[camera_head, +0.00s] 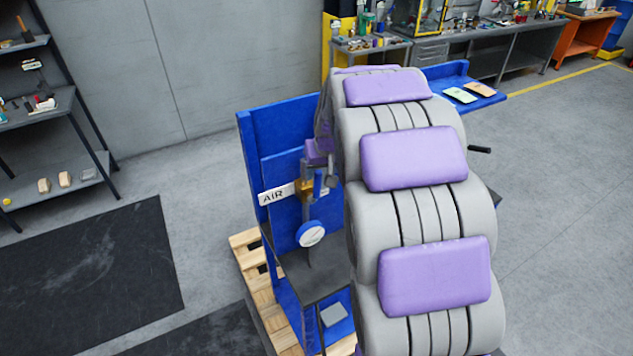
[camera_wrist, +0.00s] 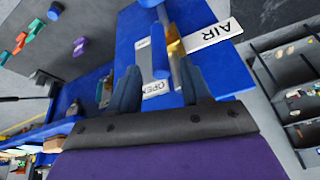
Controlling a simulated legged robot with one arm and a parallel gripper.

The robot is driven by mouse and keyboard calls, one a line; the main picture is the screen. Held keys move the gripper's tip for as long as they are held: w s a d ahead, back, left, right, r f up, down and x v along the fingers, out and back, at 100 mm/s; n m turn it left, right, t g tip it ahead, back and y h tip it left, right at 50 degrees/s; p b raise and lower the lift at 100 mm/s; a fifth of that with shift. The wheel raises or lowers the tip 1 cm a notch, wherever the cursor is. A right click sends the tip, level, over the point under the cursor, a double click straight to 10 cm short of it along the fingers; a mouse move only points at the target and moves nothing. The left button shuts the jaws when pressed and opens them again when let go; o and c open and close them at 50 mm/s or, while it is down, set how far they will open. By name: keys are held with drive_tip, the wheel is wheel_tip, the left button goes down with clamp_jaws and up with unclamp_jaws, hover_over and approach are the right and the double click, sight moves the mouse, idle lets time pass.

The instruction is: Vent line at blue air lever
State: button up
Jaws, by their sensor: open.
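The blue air lever (camera_wrist: 160,52) shows in the wrist view ahead of my gripper (camera_wrist: 160,85), in line with the gap between the two dark fingers. The fingers are apart; I cannot tell whether either touches the lever. The brass valve body (camera_wrist: 174,42) is beside the lever, next to the white AIR sign (camera_wrist: 208,36). A white OPEN label (camera_wrist: 158,88) shows between the fingers. In the head view, the lever (camera_head: 318,184) hangs roughly upright beside the brass valve (camera_head: 304,188) on the blue panel (camera_head: 284,140). My arm hides the panel's right part.
A round gauge (camera_head: 311,234) is below the valve, above a dark shelf on the blue stand. The stand rests on a wooden pallet (camera_head: 262,290). A shelf rack (camera_head: 50,110) stands at left and workbenches (camera_head: 480,50) at the back. Floor at right is clear.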

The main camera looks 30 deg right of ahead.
sight(317, 182)
drive_tip(key=x, duration=0.6)
drive_tip(key=shift+w+f, duration=0.15)
drive_tip(key=shift+f, duration=0.25)
drive_tip(key=shift+c, duration=0.3)
clamp_jaws()
